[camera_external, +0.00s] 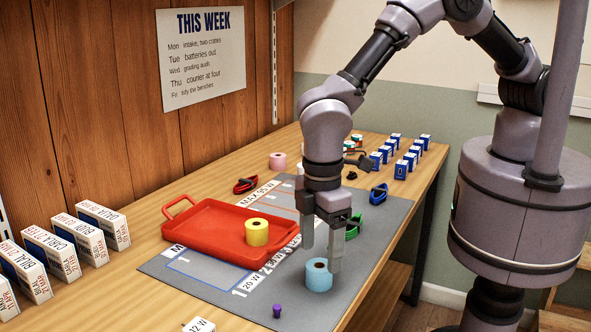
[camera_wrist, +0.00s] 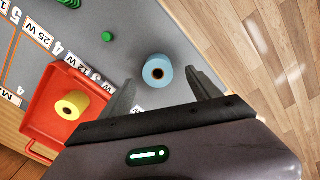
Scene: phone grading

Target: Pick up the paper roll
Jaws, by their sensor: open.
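A light blue roll (camera_external: 319,279) with a dark core stands upright on the grey mat near its front edge. My gripper (camera_external: 320,257) points down just above it, open, with the fingers apart. In the wrist view the blue roll (camera_wrist: 149,63) shows between and slightly beyond the two open fingertips (camera_wrist: 161,80), with nothing held. A yellow roll (camera_external: 257,233) stands in the red tray and also shows in the wrist view (camera_wrist: 70,105). A pink roll (camera_external: 278,161) stands farther back on the bench.
The red tray (camera_external: 200,218) lies left of my gripper. Green pliers (camera_external: 353,228) lie right behind it, with blue pliers (camera_external: 379,194) beyond. A purple peg (camera_external: 277,311) stands in front of the blue roll. White boxes (camera_external: 103,224) line the left; small blue boxes (camera_external: 401,168) stand at the back right.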

